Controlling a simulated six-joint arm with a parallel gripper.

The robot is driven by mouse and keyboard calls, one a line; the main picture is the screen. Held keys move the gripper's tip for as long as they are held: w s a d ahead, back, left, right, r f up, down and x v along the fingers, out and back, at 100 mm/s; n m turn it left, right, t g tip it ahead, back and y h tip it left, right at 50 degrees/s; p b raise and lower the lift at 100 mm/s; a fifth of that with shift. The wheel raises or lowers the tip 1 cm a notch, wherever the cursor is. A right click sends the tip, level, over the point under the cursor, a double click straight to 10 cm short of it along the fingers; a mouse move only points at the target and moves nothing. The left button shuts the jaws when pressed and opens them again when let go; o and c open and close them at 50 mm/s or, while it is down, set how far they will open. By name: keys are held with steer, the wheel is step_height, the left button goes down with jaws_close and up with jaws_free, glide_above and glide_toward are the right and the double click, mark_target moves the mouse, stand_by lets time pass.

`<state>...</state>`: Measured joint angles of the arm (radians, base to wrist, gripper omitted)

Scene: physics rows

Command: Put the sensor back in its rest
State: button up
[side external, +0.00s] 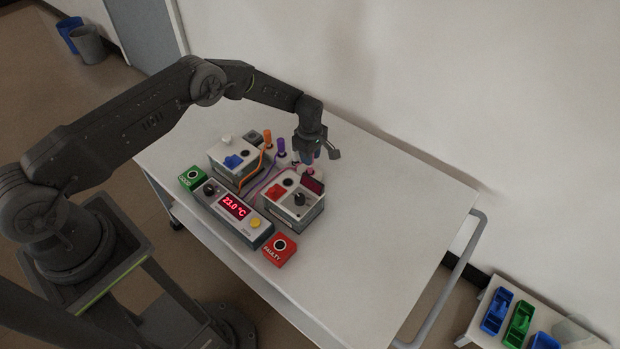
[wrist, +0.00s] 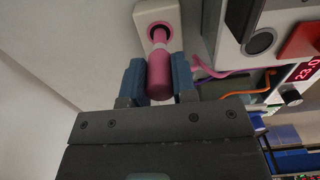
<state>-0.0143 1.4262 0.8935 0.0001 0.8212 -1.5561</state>
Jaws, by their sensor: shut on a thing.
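In the wrist view a pink sensor (wrist: 159,80) sits between the two blue fingers of my gripper (wrist: 158,82), which is shut on it. The far, thinner end of the sensor is at the dark round hole of a white rest (wrist: 150,13), and seems to be at least partly in it. How deep it sits I cannot tell. A pink cable (wrist: 205,68) runs to the right from near the rest. In the side view my gripper (side external: 312,152) is behind the boxes, and the held sensor is mostly hidden there.
A purple-handled sensor (side external: 281,148) and an orange-handled one (side external: 267,138) stand left of my gripper. Two control boxes (side external: 292,210), a display unit reading 23.0 °C (side external: 236,208), a green block (side external: 192,178) and a red "FAULTY" block (side external: 280,249) stand in front. The table's right side (side external: 400,215) is clear.

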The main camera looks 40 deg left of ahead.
steer(key=shift+f, duration=1.25)
stand_by(0.3)
steer(key=o, duration=1.4)
steer(key=shift+r, duration=3.25)
